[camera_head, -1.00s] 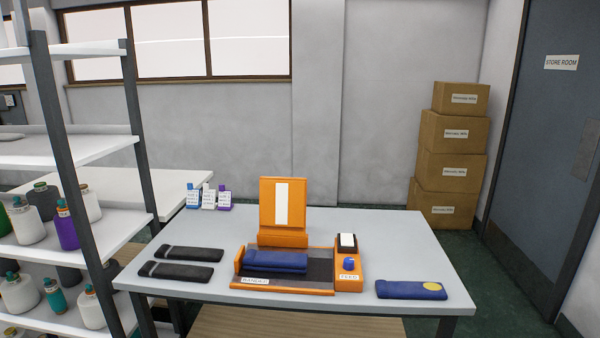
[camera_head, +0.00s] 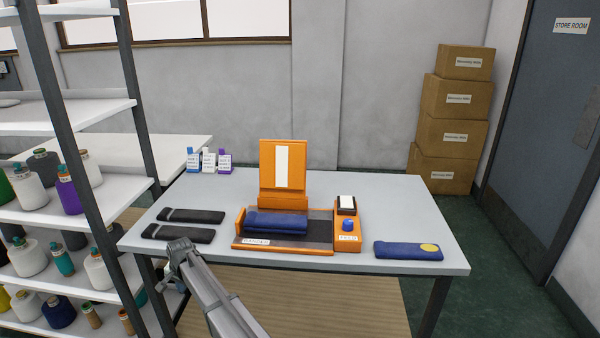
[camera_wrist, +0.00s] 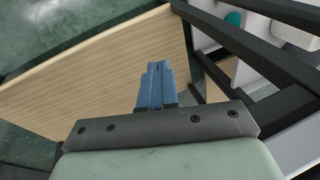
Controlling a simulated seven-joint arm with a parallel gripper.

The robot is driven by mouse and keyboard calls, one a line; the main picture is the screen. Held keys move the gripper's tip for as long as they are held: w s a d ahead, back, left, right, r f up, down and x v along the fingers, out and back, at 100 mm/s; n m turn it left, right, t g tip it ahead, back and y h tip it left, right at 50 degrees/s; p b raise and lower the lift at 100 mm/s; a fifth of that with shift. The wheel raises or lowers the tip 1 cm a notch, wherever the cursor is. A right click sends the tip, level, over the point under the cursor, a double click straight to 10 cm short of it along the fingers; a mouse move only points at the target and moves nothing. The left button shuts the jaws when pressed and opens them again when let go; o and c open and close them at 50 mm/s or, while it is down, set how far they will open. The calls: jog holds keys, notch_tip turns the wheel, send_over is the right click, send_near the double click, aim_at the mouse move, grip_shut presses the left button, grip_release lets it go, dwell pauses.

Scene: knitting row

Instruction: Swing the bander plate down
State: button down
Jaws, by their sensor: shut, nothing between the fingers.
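The bander (camera_head: 241,240) is an orange base with a dark bed on the table. Its orange plate (camera_head: 268,180) stands upright at the back of the base, with a white strip on its face. A folded blue knit piece (camera_head: 276,223) lies on the bed under the raised plate. My gripper (camera_head: 180,247) is at the table's front edge, left of and in front of the bander, apart from the plate. It is shut and empty. In the wrist view its fingers (camera_wrist: 157,84) are together, over the wooden lower shelf.
An orange feed box (camera_head: 348,238) with a blue knob joins the bander's right side. A yarn shelf (camera_head: 70,110) stands at the left.

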aim_at(300, 144)
jog(key=w+a+r+y, duration=0.2)
jog(key=a+r, duration=1.1)
jog(key=r, duration=0.3)
jog(key=w+r, duration=0.5)
jog(key=r, duration=0.1)
jog(key=w+d+r, duration=0.7)
jog(key=w+d, duration=0.3)
jog(key=d, duration=0.1)
jog(key=w+d+r+n, duration=0.1)
jog(key=w+d+r, duration=0.7)
jog(key=w+d, duration=0.2)
jog(key=w+d+r+n+h, duration=0.1)
jog(key=w+d+r, duration=0.7)
jog(key=d, duration=0.5)
jog(key=shift+w+d+r+g, duration=0.1)
jog(key=shift+w+d+g, duration=0.05)
jog(key=shift+w, duration=0.35)
jog(key=shift+w+d+g, duration=0.15)
jog(key=shift+w, duration=0.3)
jog(key=w+d+t+h, duration=0.1)
jog(key=w+d+h, duration=0.3)
jog(key=d, duration=1)
jog(key=shift+m, duration=0.3)
jog(key=f, duration=0.6)
jog(key=d+f, duration=0.1)
jog(key=f, duration=0.2)
jog(key=shift+s, duration=0.1)
